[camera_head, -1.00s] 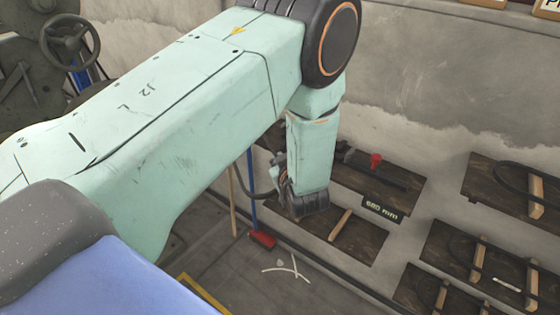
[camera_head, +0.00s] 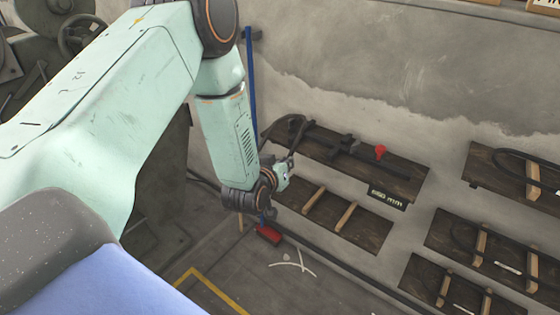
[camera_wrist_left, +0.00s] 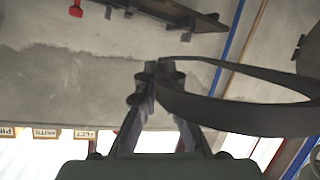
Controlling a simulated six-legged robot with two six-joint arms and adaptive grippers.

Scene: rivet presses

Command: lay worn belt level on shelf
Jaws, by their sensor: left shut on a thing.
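My left gripper (camera_head: 290,163) is shut on the worn belt, a dark flat loop. In the left wrist view the closed fingers (camera_wrist_left: 155,76) pinch one end of the belt (camera_wrist_left: 235,116), and the loop extends to the right. In the head view the belt (camera_head: 292,122) shows as a dark curve by the left end of the upper wooden shelf (camera_head: 408,172). I cannot tell whether it touches the board. The shelf (camera_wrist_left: 182,12) also shows at the top of the wrist view. My right gripper is not in view.
A red piece (camera_head: 380,151) and a dark bar sit on the upper shelf, with a 680 mm label (camera_head: 387,197) at its front edge. A lower shelf (camera_head: 365,232) has wooden pegs. A blue pole (camera_head: 251,90) stands left of the shelves. More belt shelves are at right.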

